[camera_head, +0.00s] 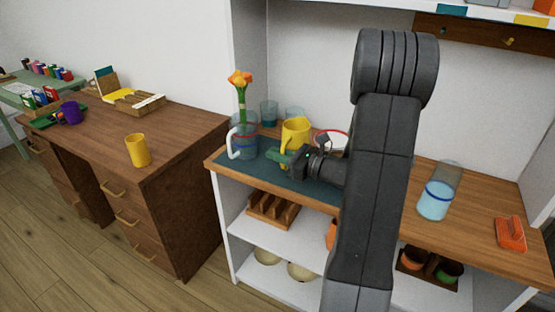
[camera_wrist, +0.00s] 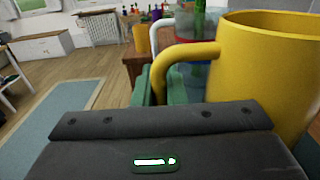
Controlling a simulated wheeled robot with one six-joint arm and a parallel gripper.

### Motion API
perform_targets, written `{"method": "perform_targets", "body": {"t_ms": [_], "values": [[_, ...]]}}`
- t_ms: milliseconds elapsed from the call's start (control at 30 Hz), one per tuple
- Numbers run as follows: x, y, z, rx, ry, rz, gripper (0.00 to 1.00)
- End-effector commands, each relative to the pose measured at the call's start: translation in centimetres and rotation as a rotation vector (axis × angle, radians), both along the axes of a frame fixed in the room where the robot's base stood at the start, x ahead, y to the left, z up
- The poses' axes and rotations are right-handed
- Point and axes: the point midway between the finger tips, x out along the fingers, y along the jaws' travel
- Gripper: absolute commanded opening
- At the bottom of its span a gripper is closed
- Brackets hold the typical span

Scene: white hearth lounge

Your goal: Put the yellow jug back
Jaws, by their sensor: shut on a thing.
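The yellow jug (camera_head: 296,131) is upright at the cabinet top, over or on the dark teal mat (camera_head: 313,190); I cannot tell whether its base touches. My gripper (camera_head: 286,159) comes in from the right with green fingertips and is shut on the jug. In the wrist view the jug (camera_wrist: 268,65) fills the right side, its handle (camera_wrist: 168,58) reaching left to the green fingers (camera_wrist: 150,88). The fingers' exact hold on the handle is partly hidden by the gripper body.
A clear jug with white handle and orange flower (camera_head: 243,143) stands close left of the yellow jug. Glasses (camera_head: 268,113) stand behind. A blue-banded glass vessel (camera_head: 438,195) and an orange object (camera_head: 511,233) are at right. A yellow mug (camera_head: 138,151) stands on the desk (camera_head: 190,127).

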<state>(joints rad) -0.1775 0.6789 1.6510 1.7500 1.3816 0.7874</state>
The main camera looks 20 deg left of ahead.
Motion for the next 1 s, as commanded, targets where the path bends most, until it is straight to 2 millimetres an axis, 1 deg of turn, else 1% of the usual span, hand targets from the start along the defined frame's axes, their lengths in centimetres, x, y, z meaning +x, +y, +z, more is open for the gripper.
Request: {"method": "perform_targets", "body": {"t_ms": [33, 100, 333, 467, 500, 567, 600, 833, 933, 1000], "values": [[0.03, 0.00, -0.85, 0.001, 0.001, 0.000, 0.00], [0.01, 0.00, -1.23, 0.002, -0.001, 0.000, 0.00], [0.02, 0.00, -1.19, 0.002, -0.003, 0.000, 0.00], [0.02, 0.00, -1.62, 0.002, -0.003, 0.000, 0.00], [0.00, 0.00, -1.55, 0.000, -0.001, 0.000, 0.19], [0.00, 0.00, -1.54, 0.000, -0.001, 0.000, 0.31], [0.00, 0.00, -1.54, 0.000, -0.001, 0.000, 0.33], [0.00, 0.00, -1.51, 0.000, -0.001, 0.000, 0.33], [0.01, 0.00, -1.09, 0.000, -0.001, 0.000, 0.33], [0.02, -0.69, -1.22, 0.001, -0.001, -0.003, 0.33]]}}
